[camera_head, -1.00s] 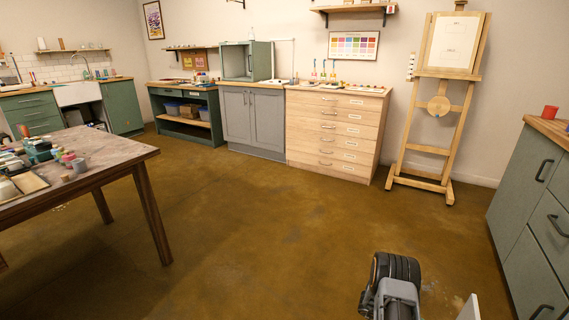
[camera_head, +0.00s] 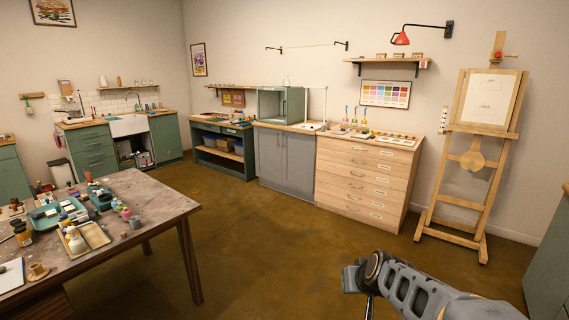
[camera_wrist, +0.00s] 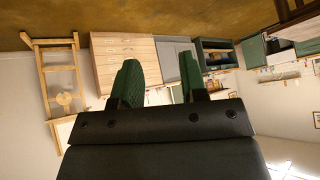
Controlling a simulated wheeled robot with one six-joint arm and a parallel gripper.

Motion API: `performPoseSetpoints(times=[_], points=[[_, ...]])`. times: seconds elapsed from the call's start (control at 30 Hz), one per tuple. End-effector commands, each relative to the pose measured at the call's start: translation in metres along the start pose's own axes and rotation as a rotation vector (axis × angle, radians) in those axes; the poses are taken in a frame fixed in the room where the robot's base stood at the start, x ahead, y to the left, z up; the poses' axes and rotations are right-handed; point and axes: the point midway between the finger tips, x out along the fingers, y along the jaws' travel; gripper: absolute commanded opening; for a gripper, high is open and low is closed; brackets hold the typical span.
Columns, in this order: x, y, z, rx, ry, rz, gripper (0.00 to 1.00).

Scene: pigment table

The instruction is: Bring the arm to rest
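My gripper (camera_wrist: 160,85) shows in the wrist view with its two green-padded fingers spread apart. Nothing is between the fingers; only the room behind shows through the gap. The wrist view is upside down, with the floor at the top. In the head view, my grey arm (camera_head: 425,293) rises from the lower right and is in the air over the floor. The gripper's fingers cannot be made out in the head view.
A work table (camera_head: 165,213) with paints, jars and trays stands at the left. A wooden drawer chest (camera_head: 362,183) and an easel (camera_head: 470,165) stand along the back wall. A green cabinet (camera_head: 550,265) is at the right edge. The brown floor (camera_head: 250,245) between is clear.

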Motion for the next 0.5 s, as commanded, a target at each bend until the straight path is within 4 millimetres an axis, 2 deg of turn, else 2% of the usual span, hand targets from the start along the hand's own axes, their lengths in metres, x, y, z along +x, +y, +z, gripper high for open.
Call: performPoseSetpoints(times=[0.03, 0.1, 0.2, 0.33, 0.5], points=[[-0.039, -0.013, 0.003, -0.018, -0.044, -0.013, 0.39], [-0.069, -0.022, 0.021, -0.028, -0.117, -0.012, 0.39], [-0.103, -0.027, 0.044, -0.034, -0.204, 0.013, 0.39], [-0.131, -0.026, 0.065, -0.034, -0.277, 0.056, 0.39], [-0.145, -0.024, 0.079, -0.030, -0.319, 0.088, 0.39]])
